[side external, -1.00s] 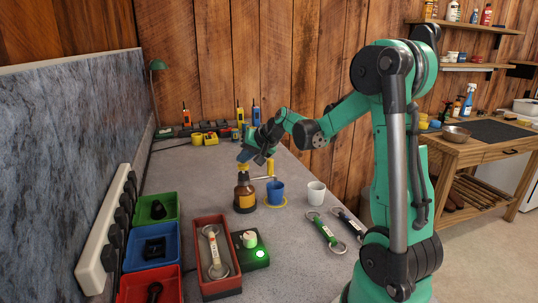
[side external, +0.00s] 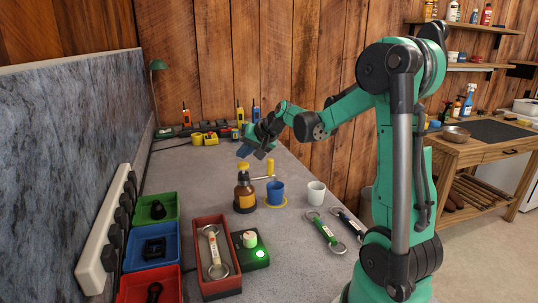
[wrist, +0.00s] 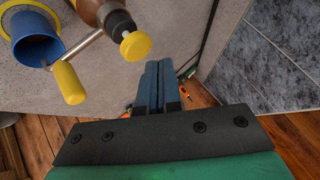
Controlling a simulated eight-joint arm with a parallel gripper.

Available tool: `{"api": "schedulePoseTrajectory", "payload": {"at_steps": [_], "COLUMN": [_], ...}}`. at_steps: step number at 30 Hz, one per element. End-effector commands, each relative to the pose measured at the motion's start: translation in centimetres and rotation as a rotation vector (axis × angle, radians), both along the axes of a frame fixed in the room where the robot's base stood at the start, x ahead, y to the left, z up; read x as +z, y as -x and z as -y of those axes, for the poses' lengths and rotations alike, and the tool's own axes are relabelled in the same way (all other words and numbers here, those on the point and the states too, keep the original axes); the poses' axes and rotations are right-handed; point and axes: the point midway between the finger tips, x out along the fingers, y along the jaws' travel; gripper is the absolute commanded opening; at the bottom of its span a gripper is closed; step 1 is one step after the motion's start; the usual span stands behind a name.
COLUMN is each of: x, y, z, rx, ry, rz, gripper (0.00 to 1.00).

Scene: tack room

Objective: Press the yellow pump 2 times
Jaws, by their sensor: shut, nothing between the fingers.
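The yellow pump (side external: 243,166) tops an amber bottle (side external: 244,193) with a dark collar and base, standing upright on the grey bench. In the wrist view the round yellow pump top (wrist: 135,46) sits just left of and beyond my fingertips. My gripper (side external: 252,151) is shut and empty, a little above and to the right of the pump in the side view. Its two blue fingers (wrist: 158,66) lie together in the wrist view. A gap shows between fingers and pump, so they appear apart.
A yellow-handled rod (wrist: 69,83) juts out beside the bottle, near a blue cup (side external: 276,192) on a yellow ring. A white cup (side external: 316,193) stands to the right. Coloured trays, a red bin (side external: 223,293) and a green-lit button box (side external: 262,254) are nearer the camera.

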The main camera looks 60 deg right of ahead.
Motion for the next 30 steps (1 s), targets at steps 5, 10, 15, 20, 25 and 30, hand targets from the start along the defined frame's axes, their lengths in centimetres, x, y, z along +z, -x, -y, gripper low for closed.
{"api": "schedulePoseTrajectory", "payload": {"at_steps": [5, 10, 15, 20, 25, 30], "x": [0.0, 0.6, 2.4, 4.2, 5.7, 6.1], "y": [0.0, 0.0, 0.0, 0.0, 0.0, 0.0], "z": [0.0, 0.0, 0.0, 0.0, 0.0, 0.0], "rx": [0.0, 0.0, 0.0, 0.0, 0.0, 0.0], "ry": [0.0, 0.0, 0.0, 0.0, 0.0, 0.0], "rz": [0.0, 0.0, 0.0, 0.0, 0.0, 0.0], "gripper": [0.0, 0.0, 0.0, 0.0, 0.0, 0.0]}}
